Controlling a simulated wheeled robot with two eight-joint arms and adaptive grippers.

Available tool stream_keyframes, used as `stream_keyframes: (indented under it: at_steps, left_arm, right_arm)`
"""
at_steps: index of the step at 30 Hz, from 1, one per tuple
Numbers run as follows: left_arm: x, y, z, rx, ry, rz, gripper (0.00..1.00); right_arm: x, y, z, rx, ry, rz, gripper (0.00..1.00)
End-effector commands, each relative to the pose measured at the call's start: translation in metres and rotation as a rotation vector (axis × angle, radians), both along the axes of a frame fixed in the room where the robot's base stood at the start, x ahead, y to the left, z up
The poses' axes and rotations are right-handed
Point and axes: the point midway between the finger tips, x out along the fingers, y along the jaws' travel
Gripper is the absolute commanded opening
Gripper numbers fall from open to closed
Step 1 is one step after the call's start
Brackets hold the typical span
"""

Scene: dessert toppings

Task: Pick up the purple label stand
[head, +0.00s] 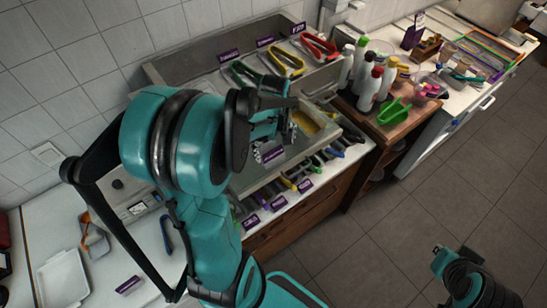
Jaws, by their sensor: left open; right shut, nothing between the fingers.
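Several small purple label stands show in the head view. One label stand (272,153) is just below my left gripper (287,128), with white marks on its face. Others stand along the back of the counter (229,56), along the front ledge (279,203), and alone on the white counter at lower left (128,284). A tall purple sign (413,33) is on the right counter. My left gripper is open above the tray area, its fingers partly hidden by its own body. Whether it touches the label below is unclear. My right arm shows at lower right, its fingers out of view.
Red tongs (319,46) and yellow tongs (285,63) lie at the back. Bottles (371,88) and a green scoop (395,111) stand on a wooden cart at right. A white tray (63,278) is at lower left. The tiled floor (390,235) is clear.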

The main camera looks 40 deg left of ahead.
Motion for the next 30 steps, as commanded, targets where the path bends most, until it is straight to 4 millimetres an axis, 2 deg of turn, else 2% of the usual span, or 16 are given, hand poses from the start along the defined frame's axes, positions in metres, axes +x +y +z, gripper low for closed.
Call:
stream_keyframes:
  at_steps: [3,6,14,17,21,30]
  left_arm:
    - [0.000,0.003,-0.019,0.000,0.000,0.000,0.97]
    - [0.000,0.003,-0.030,0.000,-0.001,-0.001,0.97]
    - [0.000,0.003,-0.034,0.001,-0.001,-0.002,0.97]
    - [0.000,0.003,-0.033,0.001,-0.001,-0.002,0.75]
    - [0.000,0.003,-0.033,0.001,-0.001,-0.002,0.41]
    - [0.000,0.003,-0.033,0.001,-0.001,-0.002,0.41]
  right_arm:
    - [0.000,0.000,-0.001,0.000,0.000,0.000,0.00]
    - [0.000,0.000,-0.001,0.000,0.000,0.000,0.00]
    - [0.000,0.000,-0.001,0.000,0.000,0.000,0.00]
    - [0.000,0.000,-0.001,0.000,0.000,0.000,0.00]
    - [0.000,0.000,-0.001,0.000,0.000,0.000,0.00]
    - [0.000,0.000,-0.001,0.000,0.000,0.000,0.00]
